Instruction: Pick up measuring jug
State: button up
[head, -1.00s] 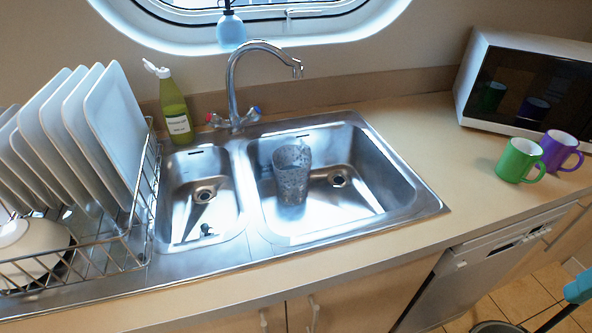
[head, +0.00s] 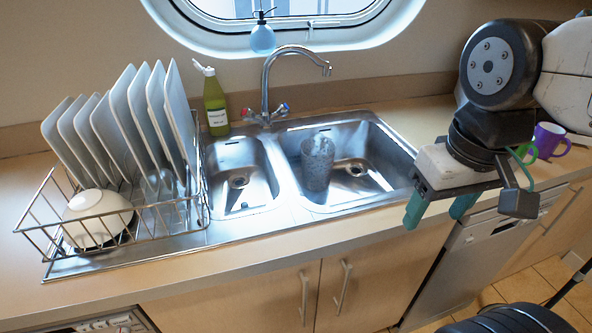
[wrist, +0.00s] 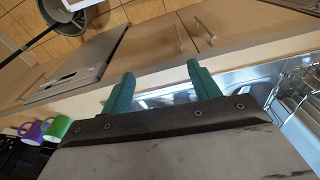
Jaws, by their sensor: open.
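The measuring jug (head: 318,163) is a grey, speckled, see-through vessel. It stands upright in the larger right basin of the sink (head: 352,200) in the head view. My gripper (head: 436,212) is open and empty, with green fingers pointing down. It is to the right of the jug, apart from it, near the counter's front edge. In the wrist view my gripper's fingers (wrist: 158,88) are spread with nothing between them. The wrist view shows part of the sink (wrist: 235,85), but I cannot make out the jug there.
A tap (head: 267,85) arches behind the basins. A dish rack (head: 125,222) with several plates and a white bowl (head: 97,217) stands at left. A green bottle (head: 215,103) is behind the small basin. A green mug (wrist: 57,127) and a purple mug (head: 551,140) are at right.

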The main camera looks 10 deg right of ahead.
aim_at(317, 154)
jog(key=z, duration=0.5)
jog(key=k, duration=0.6)
jog(key=z, duration=0.8)
jog(key=i, duration=0.55)
jog(key=u, duration=0.65)
jog(key=i, duration=0.75)
jog(key=u, duration=0.8)
